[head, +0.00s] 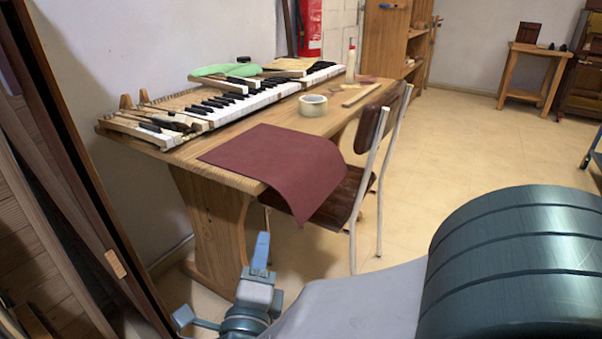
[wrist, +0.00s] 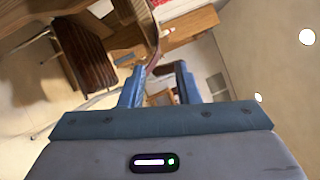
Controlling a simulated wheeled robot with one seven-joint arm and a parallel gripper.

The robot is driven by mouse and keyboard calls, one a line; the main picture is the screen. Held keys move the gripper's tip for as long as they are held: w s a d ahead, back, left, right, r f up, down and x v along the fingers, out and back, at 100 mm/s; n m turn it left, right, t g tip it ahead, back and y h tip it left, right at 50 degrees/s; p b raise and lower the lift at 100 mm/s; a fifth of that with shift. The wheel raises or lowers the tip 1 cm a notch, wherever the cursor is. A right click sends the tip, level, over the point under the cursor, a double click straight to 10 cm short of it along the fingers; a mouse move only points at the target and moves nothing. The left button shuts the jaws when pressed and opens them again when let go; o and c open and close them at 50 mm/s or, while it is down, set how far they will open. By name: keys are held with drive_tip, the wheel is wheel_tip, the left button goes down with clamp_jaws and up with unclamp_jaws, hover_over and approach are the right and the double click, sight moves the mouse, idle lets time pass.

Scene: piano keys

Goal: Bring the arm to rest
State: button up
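My gripper (wrist: 160,85) shows in the wrist view with its two blue fingers apart and nothing visible between them. In the head view my arm comes in from the lower right. Its blue end parts are low in the picture, in front of the table's near leg and below the hanging maroon sheet (head: 275,165). I see no contact between the gripper and the table (head: 215,175) or the chair (head: 345,200), but the exact gap cannot be told.
A row of piano keys (head: 240,103), a tape roll (head: 313,105) and a glue bottle (head: 351,65) are on the table. Dark wooden boards (head: 70,150) stand close at the left. A bookcase (head: 385,45) stands at the back. The floor (head: 455,140) right of the chair is clear.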

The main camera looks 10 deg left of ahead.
drive_tip(key=w+d+r+n+g+y+p, duration=0.2)
drive_tip(key=w+d+r+n+g+p, duration=0.15)
drive_tip(key=r+n+p, duration=0.45)
drive_tip(key=w+d+r+n+g+y+p, duration=0.2)
drive_tip(key=w+r+n+g+p, duration=0.4)
drive_tip(key=p, duration=0.5)
drive_tip(key=s+d+r+n+g+h+p, duration=0.1)
drive_tip(key=s+d+r+n+g+p, duration=0.1)
drive_tip(key=s+d+r+p, duration=0.2)
drive_tip(key=s+d+r+n+g+h+p, duration=0.2)
drive_tip(key=s+d+r+g+p, duration=0.1)
drive_tip(key=d, duration=0.8)
drive_tip(key=s+d+r+n+g+h+p, duration=0.2)
drive_tip(key=s+d+r+p, duration=0.4)
drive_tip(key=p, duration=0.3)
drive_tip(key=shift+s+d+g, duration=0.45)
drive_tip(key=shift+s+d, duration=0.3)
drive_tip(key=shift+a, duration=0.15)
